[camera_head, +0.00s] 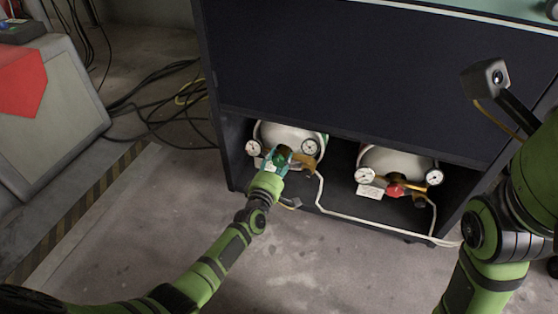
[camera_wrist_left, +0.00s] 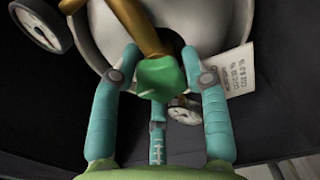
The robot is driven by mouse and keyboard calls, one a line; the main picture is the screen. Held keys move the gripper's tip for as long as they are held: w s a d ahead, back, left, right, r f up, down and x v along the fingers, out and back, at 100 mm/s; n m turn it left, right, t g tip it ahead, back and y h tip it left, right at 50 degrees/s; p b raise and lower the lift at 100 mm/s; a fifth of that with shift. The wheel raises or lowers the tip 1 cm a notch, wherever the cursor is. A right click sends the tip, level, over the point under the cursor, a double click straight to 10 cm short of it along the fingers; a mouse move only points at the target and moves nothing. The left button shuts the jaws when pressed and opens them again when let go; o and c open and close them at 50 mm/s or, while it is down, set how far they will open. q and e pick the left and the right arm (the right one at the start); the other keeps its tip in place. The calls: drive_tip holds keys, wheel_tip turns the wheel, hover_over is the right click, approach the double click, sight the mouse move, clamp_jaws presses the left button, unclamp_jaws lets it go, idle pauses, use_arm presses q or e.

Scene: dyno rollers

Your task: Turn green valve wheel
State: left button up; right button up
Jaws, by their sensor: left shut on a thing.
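The green valve wheel (camera_wrist_left: 162,77) sits on a brass fitting of the left tank (camera_head: 290,134), inside the low opening of the dark cabinet. In the head view the wheel (camera_head: 281,159) is partly covered by my left gripper (camera_head: 277,160). My left gripper (camera_wrist_left: 165,85) has its teal fingers around the wheel, shut on it, with two fingers at the sides and one below. The wheel's far side is hidden in the left wrist view. My right arm stands at the right of the head view; its gripper is not clearly visible there.
A second tank (camera_head: 397,161) with a red valve wheel (camera_head: 395,190) and gauges stands to the right in the dark cabinet (camera_head: 350,75). A pale hose (camera_head: 340,214) runs along the opening's front. Black cables (camera_head: 150,105) lie at left. The floor in front is clear.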

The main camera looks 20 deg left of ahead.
use_arm(q)
drive_tip(key=shift+r, duration=0.1)
drive_tip(key=o, duration=1.2)
drive_tip(key=shift+c, duration=0.2)
